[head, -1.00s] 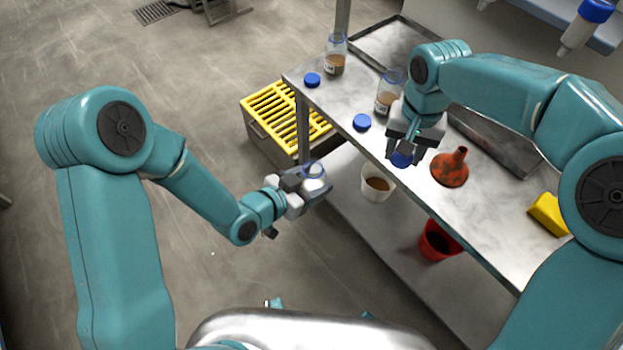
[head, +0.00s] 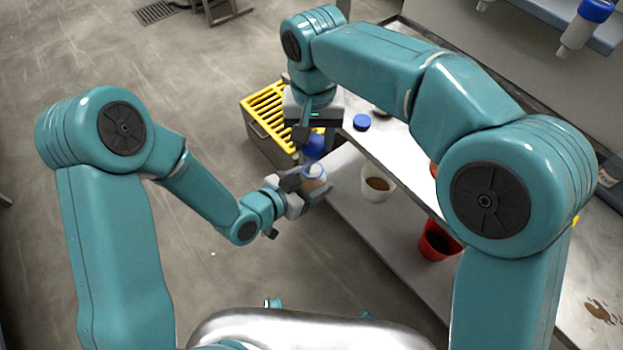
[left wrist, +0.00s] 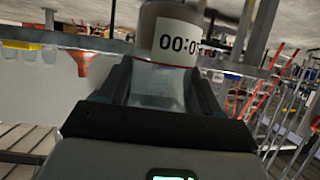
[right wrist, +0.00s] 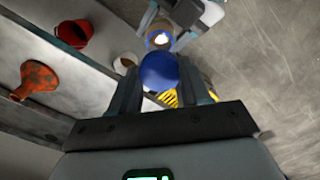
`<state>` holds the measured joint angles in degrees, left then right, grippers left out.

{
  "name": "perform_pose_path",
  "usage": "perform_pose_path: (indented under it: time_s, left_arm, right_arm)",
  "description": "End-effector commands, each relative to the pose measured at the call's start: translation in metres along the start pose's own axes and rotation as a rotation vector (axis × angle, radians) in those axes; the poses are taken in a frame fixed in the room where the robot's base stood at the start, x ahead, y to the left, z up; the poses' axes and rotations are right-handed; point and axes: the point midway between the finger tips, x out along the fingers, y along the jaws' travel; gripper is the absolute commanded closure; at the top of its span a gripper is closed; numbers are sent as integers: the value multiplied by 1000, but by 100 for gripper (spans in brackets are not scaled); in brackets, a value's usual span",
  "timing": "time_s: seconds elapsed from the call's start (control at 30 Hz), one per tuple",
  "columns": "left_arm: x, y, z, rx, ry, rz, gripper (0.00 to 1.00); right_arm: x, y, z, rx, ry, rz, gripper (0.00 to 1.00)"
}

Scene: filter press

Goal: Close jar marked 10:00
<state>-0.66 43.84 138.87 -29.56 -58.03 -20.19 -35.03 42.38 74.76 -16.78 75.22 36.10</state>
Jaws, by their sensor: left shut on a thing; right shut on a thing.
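A clear jar with brown contents (head: 316,186) is held upright in my left gripper (head: 303,188), in front of the table. In the left wrist view the jar (left wrist: 172,82) shows a white label reading "00:0" with an unclear last character; that view looks upside down. My right gripper (head: 312,128) is shut on a blue lid (head: 314,147) just above the jar's open mouth. In the right wrist view the lid (right wrist: 158,72) sits between the fingers, with the jar (right wrist: 159,37) beyond it. The lid appears apart from the rim.
Another blue lid (head: 361,122) lies on the metal table. A yellow-slatted crate (head: 262,108) stands on the floor behind. My right arm hides much of the tabletop.

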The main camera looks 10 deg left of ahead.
Motion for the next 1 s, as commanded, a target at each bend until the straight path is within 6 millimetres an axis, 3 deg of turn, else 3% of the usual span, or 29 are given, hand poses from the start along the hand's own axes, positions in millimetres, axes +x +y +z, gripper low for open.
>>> perform_pose_path:
  time_s: [0.5, 1.0]
  left_arm:
    - [0, 0, 0, 0, 1, 0, 92]
    - [0, 0, 0, 0, 1, 0, 92]
  right_arm:
    - [38, 1, 0, 1, -1, 1, 81]
    - [40, 0, 0, 1, -1, 0, 81]
